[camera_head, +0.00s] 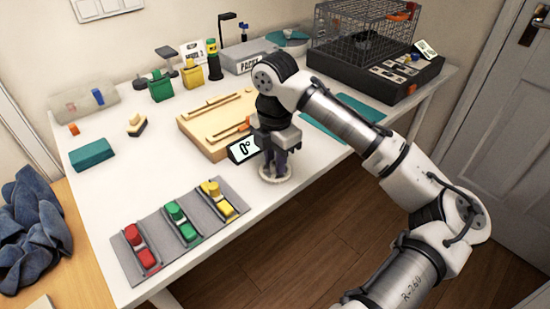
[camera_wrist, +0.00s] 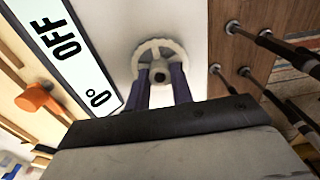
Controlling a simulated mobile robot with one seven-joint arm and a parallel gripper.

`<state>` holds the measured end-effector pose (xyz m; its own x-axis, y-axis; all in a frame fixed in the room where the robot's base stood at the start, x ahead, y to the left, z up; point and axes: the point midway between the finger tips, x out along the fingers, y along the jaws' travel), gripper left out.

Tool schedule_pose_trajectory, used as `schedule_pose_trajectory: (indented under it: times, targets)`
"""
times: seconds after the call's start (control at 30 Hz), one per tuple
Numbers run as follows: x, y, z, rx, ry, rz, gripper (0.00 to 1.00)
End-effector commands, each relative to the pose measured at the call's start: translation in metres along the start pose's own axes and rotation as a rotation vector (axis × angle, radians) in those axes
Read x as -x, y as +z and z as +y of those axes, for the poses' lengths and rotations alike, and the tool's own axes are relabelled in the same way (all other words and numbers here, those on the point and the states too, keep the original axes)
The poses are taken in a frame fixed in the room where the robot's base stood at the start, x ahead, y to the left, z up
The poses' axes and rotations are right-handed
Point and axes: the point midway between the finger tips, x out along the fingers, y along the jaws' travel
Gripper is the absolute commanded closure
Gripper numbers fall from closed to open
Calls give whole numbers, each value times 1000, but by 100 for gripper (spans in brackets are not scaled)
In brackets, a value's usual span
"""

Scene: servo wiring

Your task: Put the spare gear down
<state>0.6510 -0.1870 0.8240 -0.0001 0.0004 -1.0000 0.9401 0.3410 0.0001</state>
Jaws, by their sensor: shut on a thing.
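My gripper (camera_wrist: 160,93) points down near the front edge of the white table (camera_head: 210,165). Its two purple fingers are shut on a pale, round gear (camera_wrist: 160,45) with a dark hole in its middle. In the head view the gear (camera_head: 275,180) shows as a pale disc under the fingers, at or just above the table top. I cannot tell whether it touches the table. The fingers hide part of it.
A display reading 0° (camera_head: 244,148) stands just left of my gripper, by a wooden board (camera_head: 205,148). A grey tray (camera_head: 158,226) with red, green and yellow parts lies at the front left. A wire cage (camera_head: 360,38) stands at the back right.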

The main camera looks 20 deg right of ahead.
Motion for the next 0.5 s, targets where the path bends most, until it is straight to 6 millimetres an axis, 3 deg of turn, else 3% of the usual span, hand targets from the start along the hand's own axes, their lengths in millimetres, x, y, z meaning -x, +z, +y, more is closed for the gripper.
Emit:
schedule_pose_trajectory:
  times: [0.23, 0.27, 0.4, 0.5]
  targets:
    - [-3, 0, 0, 0, 0, 0, 99]
    - [-2, 0, 0, 0, 0, -1, 73]
    - [-2, 0, 0, 0, 0, -1, 55]
    - [-2, 0, 0, 0, 0, -1, 55]
